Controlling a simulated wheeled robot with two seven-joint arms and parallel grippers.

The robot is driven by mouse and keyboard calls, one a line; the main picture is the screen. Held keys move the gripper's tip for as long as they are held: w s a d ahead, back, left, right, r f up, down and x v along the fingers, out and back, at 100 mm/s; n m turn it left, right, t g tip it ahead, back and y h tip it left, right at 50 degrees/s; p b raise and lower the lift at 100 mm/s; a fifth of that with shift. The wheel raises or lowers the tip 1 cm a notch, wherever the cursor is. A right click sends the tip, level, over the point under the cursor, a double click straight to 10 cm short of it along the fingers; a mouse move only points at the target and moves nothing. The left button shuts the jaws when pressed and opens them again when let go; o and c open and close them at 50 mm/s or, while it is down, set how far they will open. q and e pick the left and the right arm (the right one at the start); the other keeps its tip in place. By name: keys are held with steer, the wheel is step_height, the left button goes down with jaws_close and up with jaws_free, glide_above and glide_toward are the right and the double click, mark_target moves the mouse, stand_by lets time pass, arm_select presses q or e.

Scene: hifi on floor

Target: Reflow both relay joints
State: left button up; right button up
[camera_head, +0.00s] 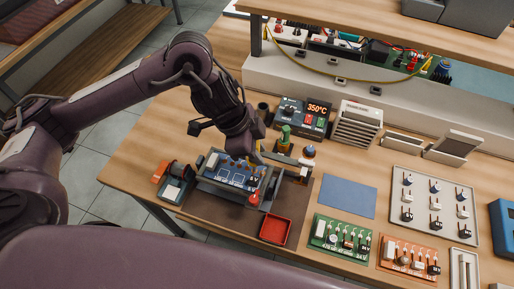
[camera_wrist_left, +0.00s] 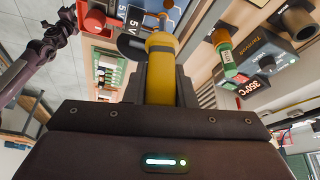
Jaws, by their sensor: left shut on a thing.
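My left gripper (camera_head: 252,160) is shut on a yellow-handled tool, likely the soldering iron (camera_wrist_left: 161,70), above the right part of the blue circuit board (camera_head: 228,171). The board is clamped in a grey holder. A dark block marked 5V, likely the relay (camera_head: 254,181), sits at the board's right end; its marking also shows in the wrist view (camera_wrist_left: 135,14). The iron's tip and the relay joints are too small or hidden to judge contact. A purple arm, likely my right one, shows at the left of the wrist view; its gripper (camera_wrist_left: 64,22) is too small to read.
The soldering station (camera_head: 304,116) reads 350°C behind the holder. A red tray (camera_head: 275,229), green board (camera_head: 341,237) and orange board (camera_head: 408,256) lie in front. A blue mat (camera_head: 348,196) is bare. A shelf overhangs the back.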

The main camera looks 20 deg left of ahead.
mark_target(258, 144)
arm_select(q)
steer(key=shift+r+p, duration=0.1)
steer(key=shift+p, duration=0.5)
stand_by(0.8)
steer(key=shift+f, duration=0.45)
stand_by(0.7)
stand_by(0.8)
steer(key=shift+s+f, duration=0.15)
stand_by(2.3)
step_height(258, 144, up, 5)
steer(key=p, duration=0.5)
steer(key=shift+f, duration=0.1)
steer(key=shift+f, duration=0.1)
